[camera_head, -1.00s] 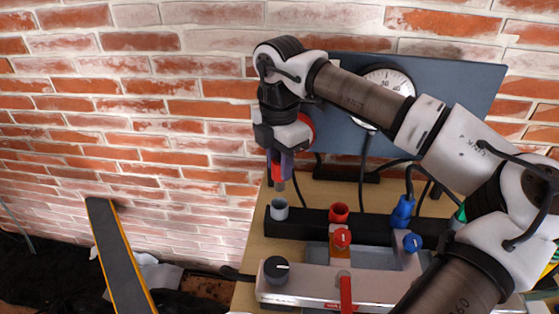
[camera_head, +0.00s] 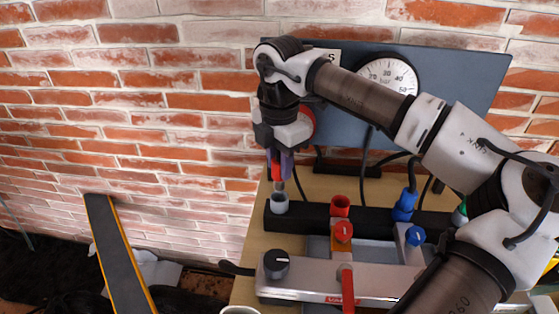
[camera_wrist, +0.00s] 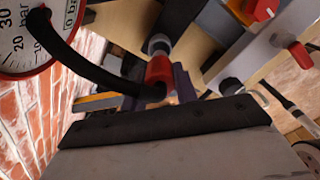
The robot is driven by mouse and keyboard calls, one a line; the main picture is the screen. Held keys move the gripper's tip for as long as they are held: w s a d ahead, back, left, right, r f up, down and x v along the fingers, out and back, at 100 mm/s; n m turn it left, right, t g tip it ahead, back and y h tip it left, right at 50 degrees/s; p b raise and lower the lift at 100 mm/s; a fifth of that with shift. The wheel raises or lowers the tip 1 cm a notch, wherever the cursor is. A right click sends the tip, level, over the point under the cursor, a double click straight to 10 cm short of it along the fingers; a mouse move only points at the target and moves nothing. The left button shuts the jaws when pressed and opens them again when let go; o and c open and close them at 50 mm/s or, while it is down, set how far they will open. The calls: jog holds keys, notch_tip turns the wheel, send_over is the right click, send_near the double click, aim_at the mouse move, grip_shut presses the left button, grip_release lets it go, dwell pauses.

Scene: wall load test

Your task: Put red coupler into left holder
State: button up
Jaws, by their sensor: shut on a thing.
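The red coupler (camera_head: 275,168) hangs upright between the purple fingers of my gripper (camera_head: 287,166), which is shut on it. Its metal tip points down, directly above the grey left holder (camera_head: 280,205) or just at its mouth; I cannot tell whether the tip has entered. In the wrist view the red coupler (camera_wrist: 159,70) shows with a black hose on its near end and the grey holder (camera_wrist: 158,43) beyond its tip. My gripper (camera_wrist: 180,82) is partly hidden there by the coupler and the wrist housing.
A red holder (camera_head: 340,205) stands empty right of the grey one, then a blue coupler (camera_head: 404,206) stands farther right. A panel with a gauge (camera_head: 390,78) stands behind. A black knob (camera_head: 276,264) and red valve handle (camera_head: 347,288) are in front.

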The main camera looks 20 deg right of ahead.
aim_at(279, 183)
jog(key=shift+f+b, duration=0.6)
jog(key=shift+f, duration=0.15)
jog(key=shift+f+b, duration=0.2)
jog(key=shift+b, duration=0.15)
dwell(0.6)
jog(key=shift+f+b, duration=0.5)
jog(key=shift+b, duration=0.05)
jog(key=shift+f, duration=0.2)
jog(key=shift+f+b, duration=0.5)
jog(key=shift+b, duration=0.15)
jog(key=shift+f, duration=0.2)
dwell(0.4)
jog(key=shift+f+b, duration=0.4)
jog(key=shift+b, duration=0.2)
jog(key=shift+f, duration=0.15)
